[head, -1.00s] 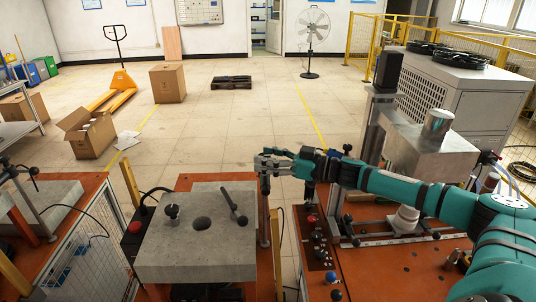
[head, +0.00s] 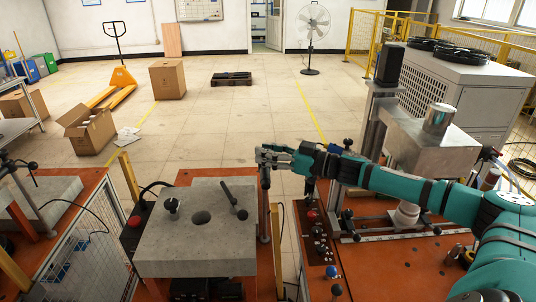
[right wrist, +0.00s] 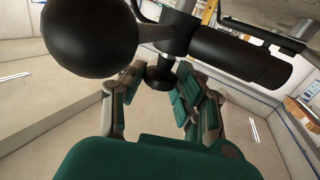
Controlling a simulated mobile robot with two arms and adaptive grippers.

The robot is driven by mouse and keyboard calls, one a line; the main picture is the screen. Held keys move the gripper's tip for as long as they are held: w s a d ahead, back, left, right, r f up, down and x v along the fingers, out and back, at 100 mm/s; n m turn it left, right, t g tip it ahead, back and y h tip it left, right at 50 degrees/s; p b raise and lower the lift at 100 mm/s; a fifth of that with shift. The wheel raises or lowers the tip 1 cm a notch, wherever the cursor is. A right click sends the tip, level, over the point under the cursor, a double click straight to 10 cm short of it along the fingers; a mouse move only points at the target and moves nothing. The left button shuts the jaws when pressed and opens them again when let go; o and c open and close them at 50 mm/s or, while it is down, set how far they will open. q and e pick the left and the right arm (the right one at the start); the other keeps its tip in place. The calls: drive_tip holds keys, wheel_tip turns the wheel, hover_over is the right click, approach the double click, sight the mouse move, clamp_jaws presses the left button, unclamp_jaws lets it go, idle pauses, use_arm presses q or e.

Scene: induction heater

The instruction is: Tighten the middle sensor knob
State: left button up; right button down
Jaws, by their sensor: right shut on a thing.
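My right gripper (head: 268,156) reaches in from the right and is at the top of a slim metal post (head: 264,215), beside the grey block. In the right wrist view its two fingers (right wrist: 157,90) stand either side of a small black flared knob (right wrist: 160,76), and it is shut on that knob. The knob sits under a metal collar next to a thick black cylinder (right wrist: 240,58). A large black ball (right wrist: 88,35) covers the upper left of that view. In the head view the knob is hidden by the fingers. My left gripper is not in view.
A grey block (head: 225,245) with a round hole and black knobs stands left of the post. A panel with red and black controls (head: 319,240) lies to the right. A metal press (head: 425,150) stands further right. Open floor lies beyond.

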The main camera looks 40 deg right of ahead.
drive_tip(key=m+h+b, duration=0.1)
drive_tip(key=m+t+h+b, duration=0.1)
drive_tip(key=b, duration=0.1)
drive_tip(key=f+m+t+h+b, duration=0.1)
drive_tip(key=h, duration=0.1)
drive_tip(key=shift+s+a, duration=0.15)
drive_tip(key=shift+a, duration=0.15)
drive_tip(key=shift+r+m+h+b, duration=0.2)
drive_tip(key=shift+m+h+b, duration=0.2)
drive_tip(key=shift+h, duration=0.3)
drive_tip(key=m+h, duration=0.1)
drive_tip(key=m+t+h, duration=0.1)
drive_tip(key=h, duration=0.1)
drive_tip(key=shift+r, duration=0.3)
drive_tip(key=shift+a+m+h, duration=0.1)
drive_tip(key=shift+m+h, duration=1.1)
drive_tip(key=shift+h, duration=1.1)
drive_tip(key=c, duration=0.9)
unclamp_jaws()
drive_tip(key=shift+c, duration=0.2)
drive_tip(key=s+a, duration=0.2)
drive_tip(key=s, duration=0.9)
drive_tip(key=shift+s, duration=0.4)
